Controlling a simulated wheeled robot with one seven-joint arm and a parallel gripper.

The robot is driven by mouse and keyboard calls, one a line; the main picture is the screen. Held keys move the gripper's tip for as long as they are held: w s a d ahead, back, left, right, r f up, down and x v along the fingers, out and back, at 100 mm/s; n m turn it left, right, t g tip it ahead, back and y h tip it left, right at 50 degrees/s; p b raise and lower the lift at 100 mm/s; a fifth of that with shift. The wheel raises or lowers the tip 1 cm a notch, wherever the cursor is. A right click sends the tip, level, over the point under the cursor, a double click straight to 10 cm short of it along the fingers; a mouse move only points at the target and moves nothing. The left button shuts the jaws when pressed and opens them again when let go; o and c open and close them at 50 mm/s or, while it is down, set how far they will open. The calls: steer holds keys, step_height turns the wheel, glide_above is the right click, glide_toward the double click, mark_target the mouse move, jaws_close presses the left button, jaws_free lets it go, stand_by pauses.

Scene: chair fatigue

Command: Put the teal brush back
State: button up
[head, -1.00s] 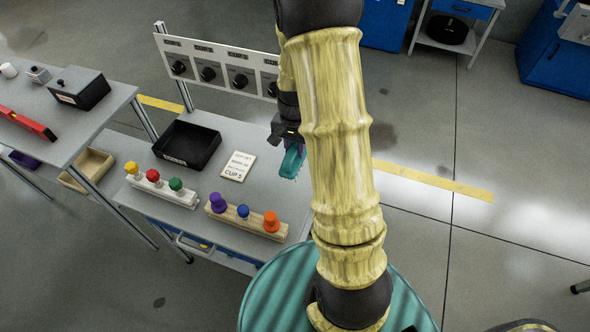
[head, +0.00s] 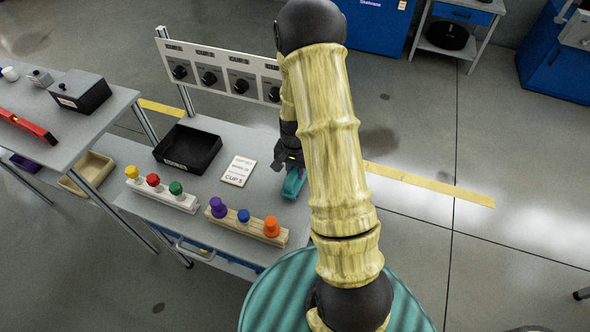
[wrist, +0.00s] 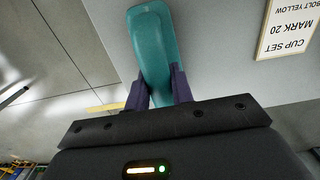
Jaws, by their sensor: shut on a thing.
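The teal brush (wrist: 152,48) is between the two dark fingers of my gripper (wrist: 158,88) in the wrist view. My gripper is shut on it. In the head view the brush (head: 293,183) shows beside my arm, over the right part of the grey bench (head: 235,150), to the right of the white card. I cannot tell whether the brush touches the bench top. My arm hides part of the bench's right edge.
A white card reading "CUP SET" (head: 238,171) and a black tray (head: 188,149) lie on the bench. Two racks of coloured knobs, one white (head: 160,196) and one wooden (head: 246,226), stand at the front. A dial panel (head: 219,70) rises behind.

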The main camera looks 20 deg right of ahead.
steer(key=o, duration=1)
steer(key=shift+c, duration=0.2)
step_height(320, 180, up, 12)
steer(key=shift+r, duration=0.1)
stand_by(0.3)
